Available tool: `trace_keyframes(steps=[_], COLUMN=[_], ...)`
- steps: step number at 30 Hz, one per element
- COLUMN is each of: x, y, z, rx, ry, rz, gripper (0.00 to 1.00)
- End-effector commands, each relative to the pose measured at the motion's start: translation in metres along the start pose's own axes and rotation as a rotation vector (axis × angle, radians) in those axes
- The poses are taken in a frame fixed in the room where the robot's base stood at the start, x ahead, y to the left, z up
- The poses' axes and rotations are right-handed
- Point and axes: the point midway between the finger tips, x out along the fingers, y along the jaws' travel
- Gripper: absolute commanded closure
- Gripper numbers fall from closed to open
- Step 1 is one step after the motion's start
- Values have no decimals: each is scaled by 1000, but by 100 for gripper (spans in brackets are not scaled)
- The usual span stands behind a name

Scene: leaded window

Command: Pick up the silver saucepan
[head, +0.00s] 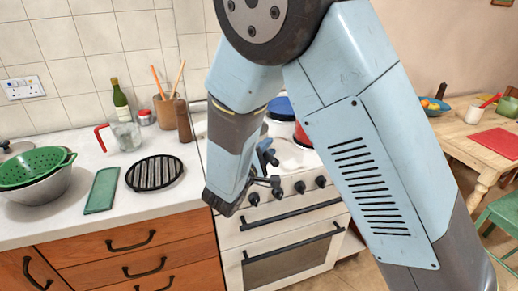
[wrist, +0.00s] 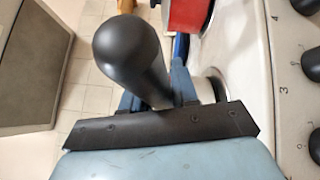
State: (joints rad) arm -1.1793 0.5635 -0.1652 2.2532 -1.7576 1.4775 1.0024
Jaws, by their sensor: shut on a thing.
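My gripper (head: 268,156) is in front of the stove, above the row of knobs, partly hidden by my own arm. In the wrist view its two blue fingers (wrist: 157,92) are shut on a thick black handle (wrist: 128,50), one finger on each side. A small part of a silver rim, apparently the silver saucepan (wrist: 212,87), shows just right of the fingers. The rest of the saucepan is hidden behind the gripper. In the head view I cannot make it out clearly behind my arm.
A red pot (wrist: 198,14) stands close by on the white stove (wrist: 245,50). A blue-topped pot (head: 281,107) is at the back. The counter left holds a black grate (head: 154,173), a green board (head: 102,190) and a green colander (head: 33,167).

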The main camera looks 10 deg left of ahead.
Motion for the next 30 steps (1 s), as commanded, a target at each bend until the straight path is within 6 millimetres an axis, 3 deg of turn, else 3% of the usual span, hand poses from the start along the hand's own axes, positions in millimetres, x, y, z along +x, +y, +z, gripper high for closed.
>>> trace_keyframes(steps=[11,22,30], x=[1,-47,-100], y=[32,96,121], z=[8,17,16], rx=[6,10,5], ry=[0,2,3], rz=[1,1,2], gripper=[100,100,100])
